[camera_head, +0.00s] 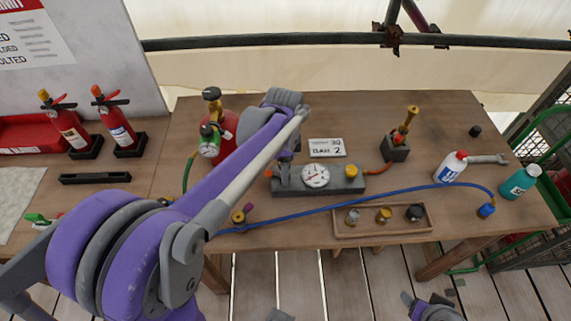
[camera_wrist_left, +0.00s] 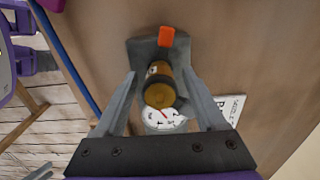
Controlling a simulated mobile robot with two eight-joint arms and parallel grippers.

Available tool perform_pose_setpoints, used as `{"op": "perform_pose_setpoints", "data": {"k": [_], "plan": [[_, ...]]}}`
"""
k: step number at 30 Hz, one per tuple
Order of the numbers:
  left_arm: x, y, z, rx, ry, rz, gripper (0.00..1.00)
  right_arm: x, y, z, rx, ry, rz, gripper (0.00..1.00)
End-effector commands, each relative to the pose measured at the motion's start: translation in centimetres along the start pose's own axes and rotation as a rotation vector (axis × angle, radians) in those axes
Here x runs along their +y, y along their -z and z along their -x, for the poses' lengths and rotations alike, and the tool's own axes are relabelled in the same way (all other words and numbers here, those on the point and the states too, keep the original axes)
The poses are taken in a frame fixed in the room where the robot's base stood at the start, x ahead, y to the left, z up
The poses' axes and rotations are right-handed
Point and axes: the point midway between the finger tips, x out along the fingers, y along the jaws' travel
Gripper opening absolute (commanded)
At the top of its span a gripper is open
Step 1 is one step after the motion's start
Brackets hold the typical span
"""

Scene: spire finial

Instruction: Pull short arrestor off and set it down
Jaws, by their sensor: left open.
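The grey gauge block (camera_head: 340,185) stands mid-table, with a round white dial (camera_head: 316,175), an orange cap (camera_head: 268,173) at its left end and a brass fitting (camera_head: 352,168) on its right part. In the left wrist view a short brass cylinder (camera_wrist_left: 160,92), apparently the short arrestor, points up at the camera from the block, between the orange cap and the dial. My left gripper (camera_wrist_left: 160,85) is open, its fingers on either side of the cylinder; contact cannot be told. My left arm hides this spot in the head view.
A wooden tray (camera_head: 380,232) with several small fittings sits at the front edge. A blue hose (camera_head: 340,207) crosses before the block. A brass-topped stand (camera_head: 396,150), a white bottle (camera_head: 451,167) and a teal bottle (camera_head: 519,182) stand at right.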

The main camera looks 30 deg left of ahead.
Motion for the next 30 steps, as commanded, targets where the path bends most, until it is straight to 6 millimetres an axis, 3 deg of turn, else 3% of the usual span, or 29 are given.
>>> {"op": "perform_pose_setpoints", "data": {"k": [2, 13, 30], "plan": [[0.00, 0.00, -0.01, 0.000, 0.000, 0.000, 0.69, 0.00, -0.01, -0.01, 0.000, 0.000, 0.000, 0.67], [0.01, 0.01, -0.01, 0.000, 0.000, 0.000, 0.02, 0.00, -0.01, -0.01, 0.000, 0.000, 0.000, 0.67], [0.00, 0.00, 0.53, 0.000, 0.000, 0.000, 0.00, 0.00, 0.26, 0.32, 0.002, 0.000, 0.000, 0.67]]}}
